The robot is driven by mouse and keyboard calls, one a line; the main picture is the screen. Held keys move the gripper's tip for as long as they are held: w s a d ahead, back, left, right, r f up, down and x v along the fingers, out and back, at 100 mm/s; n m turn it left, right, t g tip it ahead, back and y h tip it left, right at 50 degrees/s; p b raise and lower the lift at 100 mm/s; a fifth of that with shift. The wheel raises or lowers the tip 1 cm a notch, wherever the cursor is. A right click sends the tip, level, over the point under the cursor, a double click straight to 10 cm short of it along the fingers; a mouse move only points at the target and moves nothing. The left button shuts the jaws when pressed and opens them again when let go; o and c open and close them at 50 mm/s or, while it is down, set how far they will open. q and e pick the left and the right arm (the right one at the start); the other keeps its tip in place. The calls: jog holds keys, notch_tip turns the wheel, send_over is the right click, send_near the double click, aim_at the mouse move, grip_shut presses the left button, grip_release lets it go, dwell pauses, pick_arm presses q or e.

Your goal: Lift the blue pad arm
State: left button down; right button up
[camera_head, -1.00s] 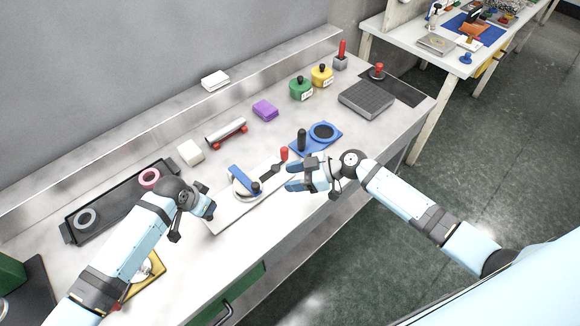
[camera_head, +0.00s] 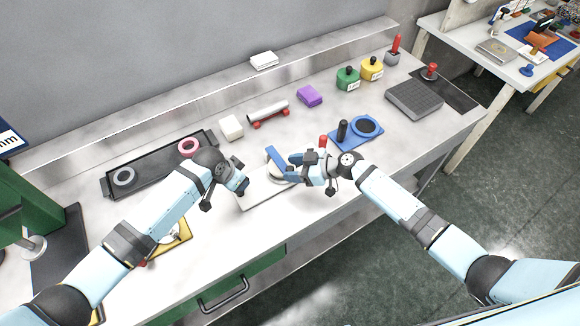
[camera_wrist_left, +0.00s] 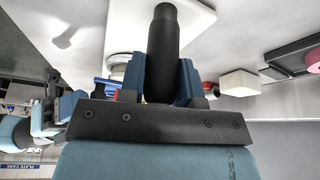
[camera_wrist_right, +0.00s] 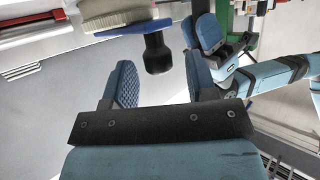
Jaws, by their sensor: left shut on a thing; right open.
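The blue pad arm (camera_head: 275,156) lies over a round white disc (camera_wrist_right: 105,12) on a white base plate (camera_head: 258,197). In the right wrist view the blue arm (camera_wrist_right: 130,28) has a black knob (camera_wrist_right: 157,56) hanging into the space between my right fingers. My right gripper (camera_wrist_right: 160,78) is open, with a finger on either side of the knob and gaps visible. In the head view my right gripper (camera_head: 294,166) hides part of the arm. My left gripper (camera_wrist_left: 161,72) is shut on a black cylindrical handle (camera_wrist_left: 163,35) beside the base plate.
A red-tipped lever (camera_head: 322,141) stands behind my right gripper. A blue plate (camera_head: 350,140) with a black post and ring is to the right. A white block (camera_head: 231,127), a roller (camera_head: 268,113) and a black tray (camera_head: 125,190) lie behind and left.

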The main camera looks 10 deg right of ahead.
jog(key=shift+w+a+f, duration=0.2)
jog(key=shift+a+f, duration=0.05)
jog(key=shift+a, duration=0.25)
grip_shut()
